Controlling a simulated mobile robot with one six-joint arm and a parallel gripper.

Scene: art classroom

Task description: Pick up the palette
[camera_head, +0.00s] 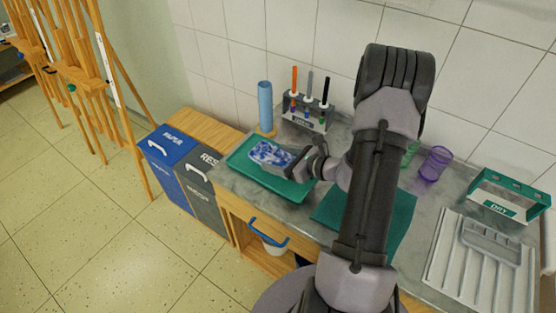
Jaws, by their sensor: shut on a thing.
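The palette (268,153) looks like a flat, pale rectangular piece smeared with blue. It is over the green tray (240,177) on the counter. My gripper (293,162) comes in from the right and is shut on the palette's right end. The fingertips are small and partly hidden by the wrist. I cannot tell whether the palette touches the tray or is a little above it.
A blue paper roll (265,105) and a brush holder (303,121) stand behind the tray. A green mat (400,222) lies partly behind my arm.

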